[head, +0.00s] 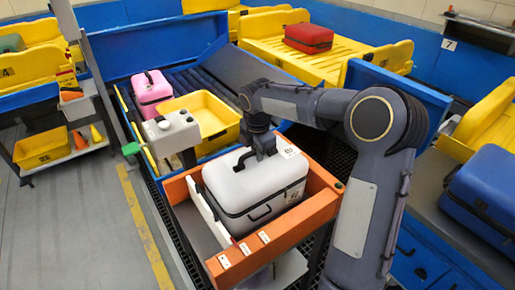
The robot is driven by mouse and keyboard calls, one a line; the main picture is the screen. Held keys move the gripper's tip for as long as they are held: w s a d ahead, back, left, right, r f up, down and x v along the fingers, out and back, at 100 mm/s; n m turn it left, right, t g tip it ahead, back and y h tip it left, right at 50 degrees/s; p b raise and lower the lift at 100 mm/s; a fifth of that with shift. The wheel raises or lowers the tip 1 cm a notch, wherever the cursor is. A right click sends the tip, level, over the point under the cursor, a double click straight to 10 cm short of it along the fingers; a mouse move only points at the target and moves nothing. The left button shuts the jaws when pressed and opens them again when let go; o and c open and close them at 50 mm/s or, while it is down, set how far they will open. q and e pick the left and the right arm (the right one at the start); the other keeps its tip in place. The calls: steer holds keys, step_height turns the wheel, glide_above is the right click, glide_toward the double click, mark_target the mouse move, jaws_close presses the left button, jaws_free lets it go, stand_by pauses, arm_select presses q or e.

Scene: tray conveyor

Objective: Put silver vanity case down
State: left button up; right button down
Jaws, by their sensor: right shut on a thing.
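The silver vanity case (250,187), pale with dark trim, is upright in the head view. It is within the orange-walled bay (290,225) at the front end of the conveyor. My right gripper (256,155) reaches down from above and is shut on the case's dark top handle. The fingertips are small and partly hidden by the handle. Whether the case's underside touches the bay floor cannot be told. My left gripper is not in view.
A yellow tray (216,113) and a pink case (151,88) are on the conveyor behind. A grey control box (172,131) stands at the bay's left. A red case (308,37) lies on a yellow rack; a blue case (484,196) is at right. The left floor is mostly open.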

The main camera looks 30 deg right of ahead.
steer(key=shift+r, duration=0.1)
steer(key=c, duration=1.8)
jaws_free()
steer(key=o, duration=0.4)
steer(key=shift+c, duration=0.2)
step_height(320, 180, up, 11)
steer(key=s+a, duration=0.1)
steer(key=s, duration=0.1)
steer(key=s+a+r+m, duration=0.2)
steer(key=s+m, duration=0.2)
steer(key=s, duration=0.3)
steer(key=s+a+f+m+t+y, duration=0.1)
steer(key=s+a+f+m, duration=0.2)
steer(key=s+m, duration=0.2)
steer(key=s+a+f+m+t+y, duration=0.1)
steer(key=s+a+f+m+y, duration=0.1)
steer(key=s+m, duration=0.4)
steer(key=s+a+f+m+t+y, duration=0.1)
steer(key=s+a+f+m, duration=0.2)
steer(key=s, duration=0.6)
step_height(320, 180, down, 2)
steer(key=m, duration=0.2)
steer(key=shift+a+m+t+y, duration=0.3)
steer(key=shift+t+y, duration=0.1)
